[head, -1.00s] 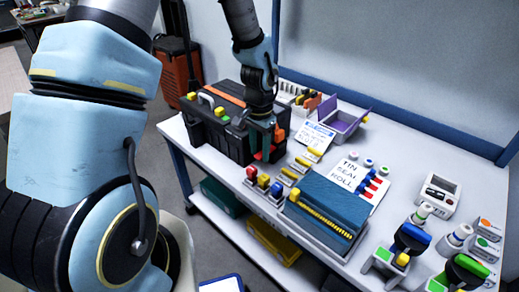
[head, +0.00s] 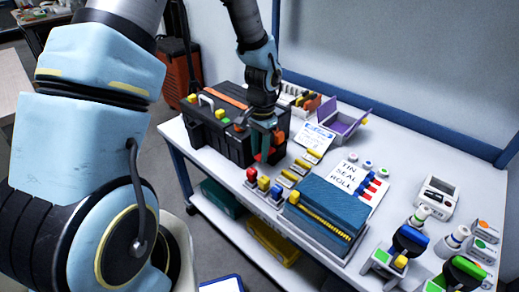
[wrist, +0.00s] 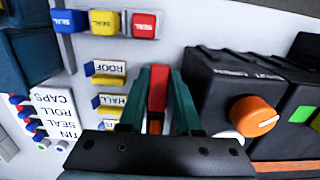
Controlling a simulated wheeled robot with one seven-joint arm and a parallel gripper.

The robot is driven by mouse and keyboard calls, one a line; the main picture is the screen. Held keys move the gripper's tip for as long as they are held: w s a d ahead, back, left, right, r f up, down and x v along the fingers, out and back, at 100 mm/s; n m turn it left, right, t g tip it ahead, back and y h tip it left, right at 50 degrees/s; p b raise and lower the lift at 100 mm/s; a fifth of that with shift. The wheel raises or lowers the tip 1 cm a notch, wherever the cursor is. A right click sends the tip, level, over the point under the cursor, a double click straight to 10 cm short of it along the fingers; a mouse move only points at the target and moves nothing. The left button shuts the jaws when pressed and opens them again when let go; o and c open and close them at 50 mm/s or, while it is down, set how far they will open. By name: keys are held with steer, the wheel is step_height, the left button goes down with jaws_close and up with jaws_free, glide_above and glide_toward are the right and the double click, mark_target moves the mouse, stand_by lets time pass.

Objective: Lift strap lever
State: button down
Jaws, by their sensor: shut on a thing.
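My gripper (wrist: 157,100) is shut on a red lever (wrist: 158,88), which shows between its two dark green fingers in the wrist view. I take this to be the strap lever. In the head view my gripper (head: 262,143) points down at the front right side of a black case (head: 222,138), which has an orange strip on top. The case also fills the right of the wrist view (wrist: 215,95), with an orange knob (wrist: 253,116) and a green button (wrist: 300,114). The fingers hide much of the lever's base.
Labelled yellow blocks (wrist: 106,79) and red, yellow and blue buttons (head: 264,184) stand close to my gripper. A teal ribbed block (head: 328,207), a white label card (head: 352,180) and a purple open box (head: 345,122) are on the white table. Green and blue clamps stand at the right.

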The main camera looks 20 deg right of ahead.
mark_target(259, 157)
steer(key=p, duration=0.1)
steer(key=r+g+y+p, duration=0.1)
steer(key=p, duration=0.1)
steer(key=shift+w+d+r+y, duration=0.15)
steer(key=shift+d+r+y, duration=0.1)
steer(key=shift+d+y, duration=0.1)
steer(key=shift+w+d+r+g+y+p, duration=0.15)
steer(key=shift+d+r+g+y+p, duration=0.2)
steer(key=shift+y+p, duration=0.5)
steer(key=shift+w+d+g+y+p, duration=0.25)
steer(key=shift+d+g+y+p, duration=0.2)
steer(key=shift+g+y+p, duration=0.35)
steer(key=shift+w+d+r+g+y+b, duration=0.2)
steer(key=shift+d+g+y+b, duration=0.15)
steer(key=shift+y, duration=0.45)
steer(key=shift+w+d+r+g+y+b, duration=0.2)
steer(key=shift+d+g+y+b, duration=0.1)
steer(key=shift+y, duration=0.5)
steer(key=c, duration=0.9)
jaws_free()
steer(key=shift+d, duration=0.1)
